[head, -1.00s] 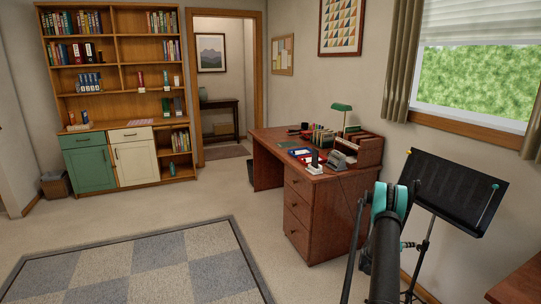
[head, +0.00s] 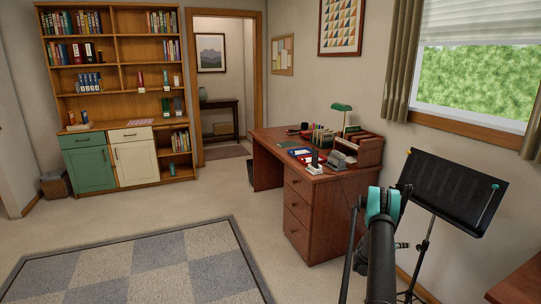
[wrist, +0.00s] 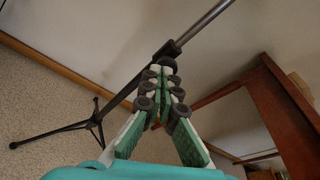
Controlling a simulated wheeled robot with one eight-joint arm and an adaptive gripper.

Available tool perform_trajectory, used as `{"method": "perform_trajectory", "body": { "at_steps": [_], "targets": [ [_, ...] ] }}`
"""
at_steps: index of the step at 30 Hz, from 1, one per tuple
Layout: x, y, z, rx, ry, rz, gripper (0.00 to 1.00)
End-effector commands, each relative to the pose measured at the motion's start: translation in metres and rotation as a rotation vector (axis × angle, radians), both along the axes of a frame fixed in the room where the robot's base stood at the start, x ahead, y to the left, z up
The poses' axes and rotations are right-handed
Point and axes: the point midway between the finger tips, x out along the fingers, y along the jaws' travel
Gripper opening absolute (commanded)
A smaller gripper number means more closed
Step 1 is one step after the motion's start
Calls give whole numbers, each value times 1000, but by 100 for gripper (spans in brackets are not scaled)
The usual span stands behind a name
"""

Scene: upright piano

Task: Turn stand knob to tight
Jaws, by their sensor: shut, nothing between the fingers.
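The black music stand (head: 455,190) stands at the right in the head view, its sloped desk on a thin post. In the wrist view its post (wrist: 205,28) crosses diagonally, with a collar (wrist: 166,51) and spread tripod legs (wrist: 62,133). My gripper (wrist: 165,72), with green-padded fingers, is shut and empty just in front of the collar. A dark round piece (wrist: 168,62) shows at the fingertips; it may be the stand knob, but I cannot tell whether the fingers touch it. In the head view my arm mostly hides the gripper.
A wooden desk (head: 312,222) with papers and a lamp stands left of my arm. A brown wooden edge (head: 518,288) is at lower right. A window (head: 475,80) is behind the stand. The checked rug (head: 140,265) and floor at left are clear.

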Motion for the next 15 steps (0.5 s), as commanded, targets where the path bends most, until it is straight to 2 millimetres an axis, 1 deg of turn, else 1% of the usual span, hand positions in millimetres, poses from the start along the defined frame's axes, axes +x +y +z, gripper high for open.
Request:
{"method": "perform_trajectory", "body": {
  "at_steps": [1, 6, 12, 15],
  "targets": [
    [2, -6, 0, 0, 0, -1, 0],
    [10, -26, 0, 0, 0, -1, 0],
    [17, -44, 0, 0, 0, -1, 0],
    [19, -49, 0, -1, 0, -1, 0]
  ]
}}
